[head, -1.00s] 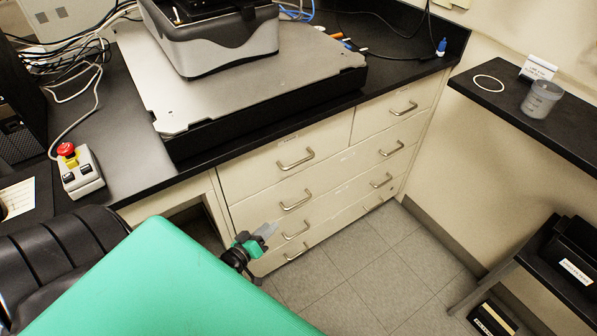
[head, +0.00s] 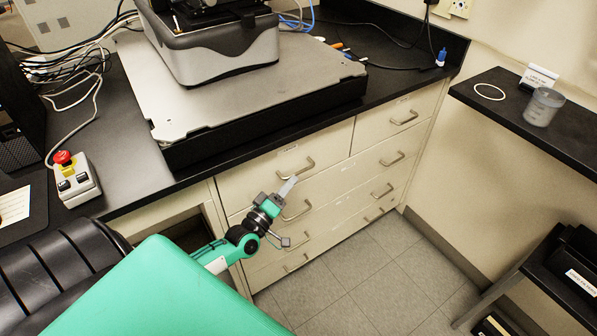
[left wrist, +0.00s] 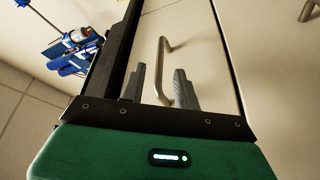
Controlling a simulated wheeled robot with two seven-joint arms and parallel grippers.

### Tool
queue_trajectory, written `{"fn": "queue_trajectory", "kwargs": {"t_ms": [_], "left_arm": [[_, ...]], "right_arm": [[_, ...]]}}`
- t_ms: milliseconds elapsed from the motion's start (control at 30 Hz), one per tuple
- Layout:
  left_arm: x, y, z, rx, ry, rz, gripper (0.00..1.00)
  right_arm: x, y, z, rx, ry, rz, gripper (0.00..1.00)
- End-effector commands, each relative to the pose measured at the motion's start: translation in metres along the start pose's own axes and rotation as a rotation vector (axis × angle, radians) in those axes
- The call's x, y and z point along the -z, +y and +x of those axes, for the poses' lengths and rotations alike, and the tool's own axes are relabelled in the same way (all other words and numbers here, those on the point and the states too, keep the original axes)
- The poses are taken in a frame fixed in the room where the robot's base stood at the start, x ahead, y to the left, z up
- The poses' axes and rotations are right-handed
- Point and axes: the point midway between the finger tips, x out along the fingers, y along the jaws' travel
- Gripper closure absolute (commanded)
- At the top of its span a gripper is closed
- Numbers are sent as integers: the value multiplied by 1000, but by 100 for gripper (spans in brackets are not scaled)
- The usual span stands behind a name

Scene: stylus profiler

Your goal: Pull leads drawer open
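The cream drawer cabinet (head: 330,190) stands under the black bench, with metal bar handles; its drawers look shut. Drawer labels are too small to read, so I cannot tell which is the leads drawer. My left gripper (head: 291,184) is in front of the left column, between the top handle (head: 297,166) and the second handle (head: 296,210). In the left wrist view its two fingers (left wrist: 160,70) are apart, with a bar handle (left wrist: 166,52) showing between them and passing close to the right finger. I cannot tell whether they touch. My right gripper is out of view.
The bench edge (head: 240,160) overhangs above the gripper. A grey instrument (head: 215,50) on a plate and a red-button control box (head: 75,178) stand on the bench. A side shelf (head: 500,110) is at right. The tiled floor (head: 370,270) before the drawers is clear.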

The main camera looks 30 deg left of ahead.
Motion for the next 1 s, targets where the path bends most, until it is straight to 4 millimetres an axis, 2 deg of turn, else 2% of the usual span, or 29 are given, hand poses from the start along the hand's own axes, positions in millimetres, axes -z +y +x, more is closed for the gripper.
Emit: {"fn": "queue_trajectory", "kwargs": {"t_ms": [100,333,767,933,1000], "left_arm": [[0,1,20,-2,2,-1,68],[0,1,45,-1,1,0,68],[0,0,53,0,0,0,68],[0,0,53,0,0,1,100],[0,0,53,0,0,1,100]], "right_arm": [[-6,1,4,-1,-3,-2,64],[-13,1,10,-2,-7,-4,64],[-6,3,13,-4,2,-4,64],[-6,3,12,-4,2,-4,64],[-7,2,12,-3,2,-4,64]]}}
